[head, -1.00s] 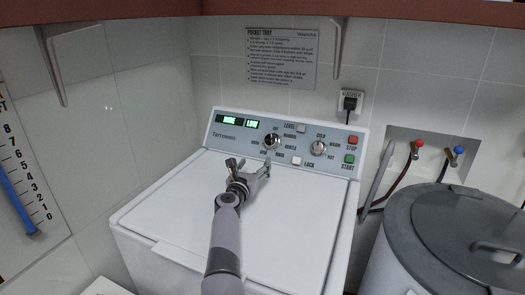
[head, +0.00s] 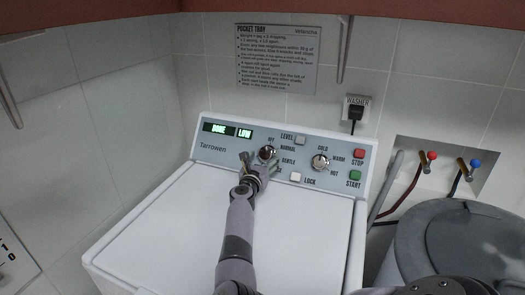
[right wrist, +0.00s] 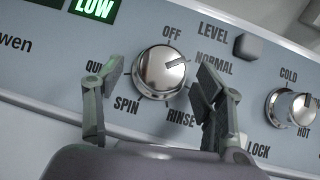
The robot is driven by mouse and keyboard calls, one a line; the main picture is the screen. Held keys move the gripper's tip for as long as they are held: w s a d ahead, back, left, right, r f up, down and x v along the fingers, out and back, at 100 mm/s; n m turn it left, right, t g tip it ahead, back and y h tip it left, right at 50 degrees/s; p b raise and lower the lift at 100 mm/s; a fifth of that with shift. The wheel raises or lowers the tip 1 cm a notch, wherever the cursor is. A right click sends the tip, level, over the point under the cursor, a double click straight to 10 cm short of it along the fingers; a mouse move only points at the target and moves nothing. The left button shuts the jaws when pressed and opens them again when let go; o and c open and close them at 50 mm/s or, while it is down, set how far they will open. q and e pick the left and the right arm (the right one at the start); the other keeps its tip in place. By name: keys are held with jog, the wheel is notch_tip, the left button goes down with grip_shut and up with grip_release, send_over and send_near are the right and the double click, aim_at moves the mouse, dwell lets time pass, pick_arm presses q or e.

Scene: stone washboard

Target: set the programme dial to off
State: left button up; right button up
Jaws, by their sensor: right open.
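The programme dial (head: 267,153) is a silver knob on the washer's blue panel. It shows large in the right wrist view (right wrist: 160,72), with OFF above it and NORMAL, RINSE, SPIN and a partly hidden "QU..." label around it. Its dark pointer line slants up and right, towards NORMAL rather than OFF. My right gripper (head: 260,161) is open at the dial. In the right wrist view its fingers (right wrist: 157,84) stand on the left and right of the knob, with a gap on each side. My left gripper is not in view.
A second silver knob (head: 320,162) with COLD, WARM and HOT labels is right of the dial. LEVEL (head: 300,140), LOCK (head: 295,177), STOP (head: 359,154) and START (head: 355,175) buttons are nearby. The display (head: 227,130) reads DONE and LOW.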

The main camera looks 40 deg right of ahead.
jog(key=shift+d, duration=0.15)
jog(key=shift+r, duration=0.2)
jog(key=shift+c, duration=0.5)
jog(key=c, duration=1.1)
